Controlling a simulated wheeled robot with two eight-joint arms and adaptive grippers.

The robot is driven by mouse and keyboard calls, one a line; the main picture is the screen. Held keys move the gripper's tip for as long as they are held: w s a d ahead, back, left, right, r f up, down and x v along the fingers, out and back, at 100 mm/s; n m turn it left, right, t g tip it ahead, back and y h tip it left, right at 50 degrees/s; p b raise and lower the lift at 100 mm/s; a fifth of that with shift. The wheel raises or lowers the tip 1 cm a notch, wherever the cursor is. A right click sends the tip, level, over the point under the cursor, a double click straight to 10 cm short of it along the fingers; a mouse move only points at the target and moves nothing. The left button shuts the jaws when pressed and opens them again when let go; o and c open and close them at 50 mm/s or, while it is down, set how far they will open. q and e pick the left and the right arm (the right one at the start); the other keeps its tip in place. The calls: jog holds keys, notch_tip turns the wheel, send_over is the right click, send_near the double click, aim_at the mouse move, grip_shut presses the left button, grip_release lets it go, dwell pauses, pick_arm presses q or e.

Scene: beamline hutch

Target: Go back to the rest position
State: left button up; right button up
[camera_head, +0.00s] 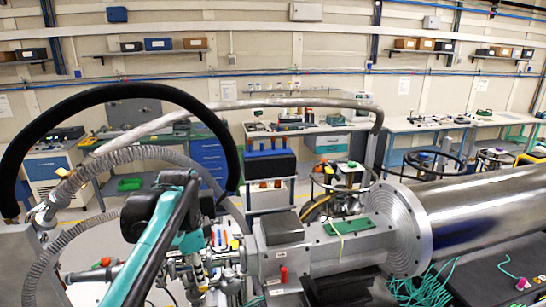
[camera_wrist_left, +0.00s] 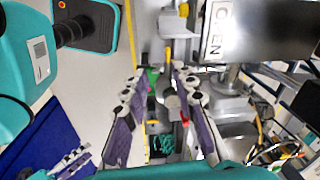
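My left arm enters the head view from the lower left, teal and black. Its gripper (camera_head: 218,240) is small and partly hidden there, beside the grey beamline housing (camera_head: 325,250). In the left wrist view my left gripper (camera_wrist_left: 160,72) shows two jointed fingers with purple pads, spread apart. Nothing is held between them; metal beamline parts show behind the gap.
A large metal cylinder with a round flange (camera_head: 410,225) lies at the right, with loose green cables (camera_head: 425,288) below it. A green strip (camera_head: 350,226) lies on the housing. Workbenches (camera_head: 420,124) line the back wall.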

pick_arm(q)
jog(key=s+d+f+n+t+b, duration=0.1)
jog(key=s+f+n+b, duration=0.3)
jog(key=f, duration=0.7)
jog(key=s+d+f+n+t+b, duration=0.1)
jog(key=s+f+n+t+b, duration=0.2)
jog(key=s+f+b, duration=0.3)
jog(key=s+f+n+t+b, duration=0.2)
jog(key=s+f+n+b, duration=0.3)
jog(key=f, duration=1.1)
jog(key=b, duration=0.3)
jog(key=shift+d+f+n, duration=0.3)
jog(key=shift+d+f, duration=0.1)
pick_arm(e)
notch_tip(320, 180, down, 20)
jog(key=shift+s+f, duration=0.15)
jog(key=shift+f, duration=0.05)
